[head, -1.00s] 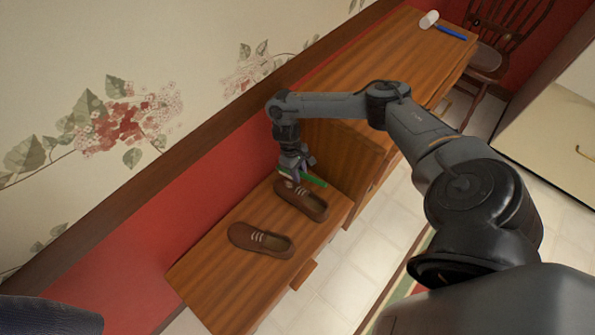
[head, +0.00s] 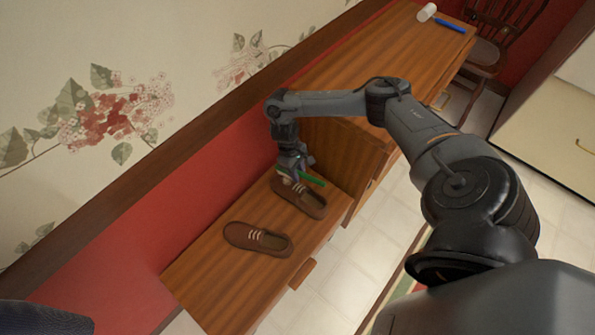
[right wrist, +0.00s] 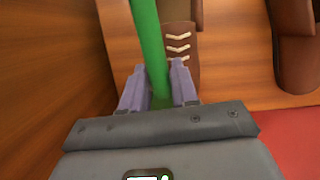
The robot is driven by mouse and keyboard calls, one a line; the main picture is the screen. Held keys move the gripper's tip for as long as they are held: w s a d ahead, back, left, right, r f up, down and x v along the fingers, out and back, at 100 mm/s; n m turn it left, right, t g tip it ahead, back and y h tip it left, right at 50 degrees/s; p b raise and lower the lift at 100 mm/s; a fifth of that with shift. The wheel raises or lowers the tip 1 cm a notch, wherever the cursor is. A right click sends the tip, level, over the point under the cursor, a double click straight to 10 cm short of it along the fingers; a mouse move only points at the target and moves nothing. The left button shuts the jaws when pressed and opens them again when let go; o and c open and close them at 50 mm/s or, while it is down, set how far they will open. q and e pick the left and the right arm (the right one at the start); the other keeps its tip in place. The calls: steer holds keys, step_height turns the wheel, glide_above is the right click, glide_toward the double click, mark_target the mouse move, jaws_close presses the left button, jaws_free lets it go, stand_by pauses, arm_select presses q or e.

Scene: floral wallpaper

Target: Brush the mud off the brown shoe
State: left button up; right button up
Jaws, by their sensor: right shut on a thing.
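Two brown shoes with pale laces sit on the low wooden bench (head: 205,272). The farther shoe (head: 309,203) is by the cabinet side, and the nearer shoe (head: 257,239) lies apart from it. My right gripper (head: 291,175) is shut on a green brush (head: 314,180) above the heel-to-lace area of the farther shoe. In the right wrist view the green brush (right wrist: 150,45) runs between the purple fingers, over a laced shoe (right wrist: 180,55); the other shoe (right wrist: 297,60) is at the right. I cannot tell whether the brush touches the shoe. No mud is clearly visible. My left gripper is out of view.
A taller wooden cabinet (head: 400,60) stands right beside the bench's far end. A white-headed mallet with a blue handle (head: 449,27) lies on top. The red and floral wall runs behind the bench. The bench's near end is clear.

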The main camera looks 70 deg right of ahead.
steer(key=shift+x, duration=0.8)
stand_by(0.4)
steer(key=shift+w+a+r+p, duration=0.15)
steer(key=shift+a+r+p, duration=0.05)
steer(key=shift+a+p, duration=0.55)
steer(key=shift+w+a+f+p, duration=0.1)
steer(key=shift+w+a+p, duration=0.1)
steer(key=shift+a+p, duration=0.3)
steer(key=shift+w+a+p, duration=0.2)
steer(key=shift+a+p, duration=0.1)
steer(key=shift+a, duration=0.4)
